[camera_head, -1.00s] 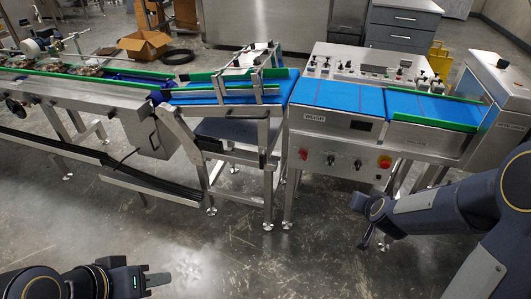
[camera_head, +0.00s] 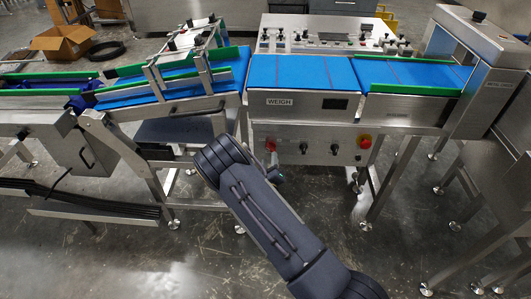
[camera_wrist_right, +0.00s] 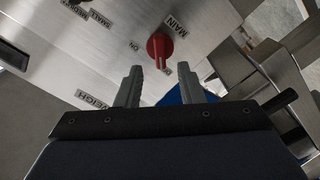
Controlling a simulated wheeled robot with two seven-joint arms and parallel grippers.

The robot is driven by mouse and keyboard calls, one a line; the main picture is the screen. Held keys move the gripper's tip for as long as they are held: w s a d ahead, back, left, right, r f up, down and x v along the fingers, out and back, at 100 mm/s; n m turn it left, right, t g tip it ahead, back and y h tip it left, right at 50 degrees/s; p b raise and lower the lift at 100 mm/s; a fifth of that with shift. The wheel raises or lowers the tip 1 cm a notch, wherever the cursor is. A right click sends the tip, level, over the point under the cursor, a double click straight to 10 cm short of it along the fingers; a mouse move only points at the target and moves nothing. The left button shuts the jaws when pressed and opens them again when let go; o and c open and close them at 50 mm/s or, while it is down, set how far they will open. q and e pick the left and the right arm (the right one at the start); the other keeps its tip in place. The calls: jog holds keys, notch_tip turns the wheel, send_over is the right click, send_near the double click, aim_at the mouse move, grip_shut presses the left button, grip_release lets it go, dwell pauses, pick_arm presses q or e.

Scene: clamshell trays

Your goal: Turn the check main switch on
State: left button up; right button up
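The red main switch (camera_head: 270,146) is on the front panel of the weigh unit (camera_head: 310,145), at its left. In the right wrist view the red knob (camera_wrist_right: 160,46) sits beside a "MAIN" label, its grip pointing down toward my fingers. My right gripper (camera_wrist_right: 158,72) is open there, with the two fingers apart and the knob beyond and between the tips. Contact is not visible. In the head view my right gripper (camera_head: 274,176) is just below the switch, mostly hidden by my arm. My left gripper is out of view.
A blue conveyor belt (camera_head: 290,72) runs above. The metal legs of the neighbouring conveyor stand left of my arm. The floor in front is clear.

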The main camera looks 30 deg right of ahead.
aim_at(270, 150)
jog(key=shift+x, duration=2.2)
grip_shut()
